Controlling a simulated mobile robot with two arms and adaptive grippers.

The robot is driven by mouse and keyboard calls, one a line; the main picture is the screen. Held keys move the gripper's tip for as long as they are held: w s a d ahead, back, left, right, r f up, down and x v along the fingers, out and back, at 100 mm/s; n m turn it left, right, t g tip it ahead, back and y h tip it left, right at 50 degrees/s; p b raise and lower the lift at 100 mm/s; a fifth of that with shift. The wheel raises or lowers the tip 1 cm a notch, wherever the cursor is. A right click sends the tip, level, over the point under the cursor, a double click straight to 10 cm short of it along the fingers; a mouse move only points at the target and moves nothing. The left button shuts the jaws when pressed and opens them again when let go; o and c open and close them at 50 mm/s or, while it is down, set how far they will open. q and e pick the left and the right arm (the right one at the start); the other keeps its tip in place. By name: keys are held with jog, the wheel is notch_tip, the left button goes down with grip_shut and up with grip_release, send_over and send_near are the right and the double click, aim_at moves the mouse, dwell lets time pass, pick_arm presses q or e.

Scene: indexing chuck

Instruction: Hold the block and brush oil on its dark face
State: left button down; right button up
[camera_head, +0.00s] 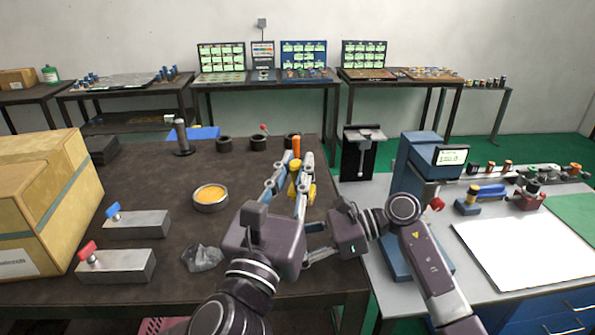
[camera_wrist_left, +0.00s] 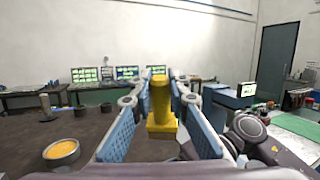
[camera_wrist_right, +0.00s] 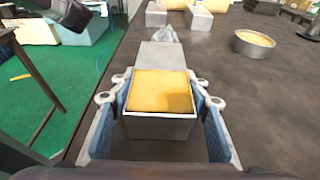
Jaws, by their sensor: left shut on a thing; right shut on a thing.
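My left gripper (camera_head: 290,180) is shut on a yellow brush (camera_head: 295,167). In the left wrist view the brush (camera_wrist_left: 160,95) stands upright between the fingertips, with a wider yellow part low down. My right gripper (camera_head: 312,242) reaches in from the right, below and close to the left one. In the right wrist view it is shut on a grey metal block (camera_wrist_right: 160,127), whose upward face is amber-yellow rather than dark. The left gripper hides this block in the head view. A round tin of amber oil (camera_head: 210,196) sits on the dark table, left of the left gripper.
Two grey blocks with a blue knob (camera_head: 137,224) and a red knob (camera_head: 116,265) lie left. Cardboard boxes (camera_head: 45,205) stand at the left edge. A crumpled clear bag (camera_head: 204,257) lies near the front. A blue device (camera_head: 415,165) stands on the right table. Mid-table is clear.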

pick_arm(q)
jog(key=shift+a+f+n+t+y, duration=0.25)
jog(key=shift+a+f+n+y, duration=0.4)
jog(key=shift+f, duration=0.95)
jog(key=shift+a+f+n+t+y, duration=0.1)
jog(key=shift+f+n+t+y, duration=0.2)
jog(key=shift+f+y, duration=0.95)
jog(key=shift+a+f+n+t+y, duration=0.15)
jog(key=shift+a+f+n+y, duration=0.35)
jog(key=shift+f, duration=1.4)
jog(key=shift+w+d+f, duration=0.1)
jog(key=shift+w+f, duration=0.15)
jog(key=shift+f, duration=0.05)
jog(key=shift+w+f, duration=0.15)
jog(key=shift+w, duration=1)
jog(key=shift+w+r, duration=0.3)
jog(key=shift+w, duration=0.4)
jog(key=shift+s+f, duration=0.15)
jog(key=shift+s, duration=0.25)
pick_arm(e)
jog(key=shift+f, duration=0.1)
pick_arm(q)
jog(key=shift+v, duration=1.4)
jog(key=shift+s+d+r, duration=0.2)
jog(key=shift+s+r, duration=0.1)
jog(key=shift+s, duration=0.05)
notch_tip(320, 180, up, 8)
